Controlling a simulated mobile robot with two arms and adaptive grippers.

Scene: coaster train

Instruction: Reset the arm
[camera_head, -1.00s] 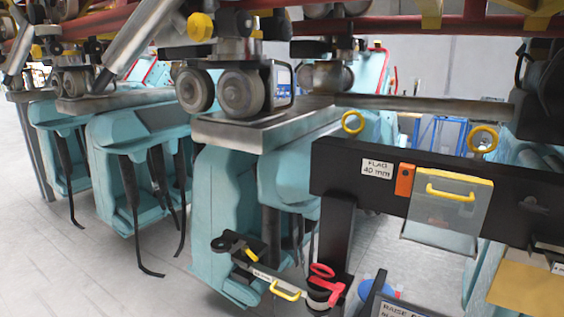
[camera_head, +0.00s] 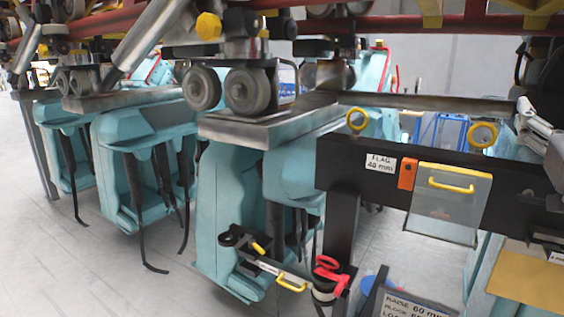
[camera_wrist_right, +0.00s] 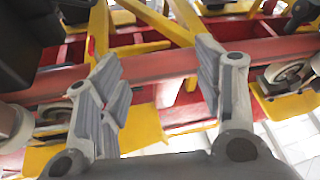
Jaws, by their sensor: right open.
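My right gripper (camera_wrist_right: 160,88) is open in the right wrist view, with its two grey ribbed fingers spread apart and nothing held between them. A red rail (camera_wrist_right: 270,50) and yellow struts (camera_wrist_right: 150,22) of the coaster train show beyond the fingers; I cannot tell how far off they are. In the head view, the grey fingers of my right gripper (camera_head: 535,122) show at the right edge, above the right end of the black beam (camera_head: 340,160). My left gripper is not in view.
The black beam carries a "FLAG 40 mm" label (camera_head: 381,163), yellow rings and a clear flap (camera_head: 450,205) with a yellow handle. Train wheels (camera_head: 247,90) rest on a steel rail (camera_head: 260,125) at centre. Teal seats (camera_head: 140,190) hang left. Grey floor (camera_head: 80,280) is open at lower left.

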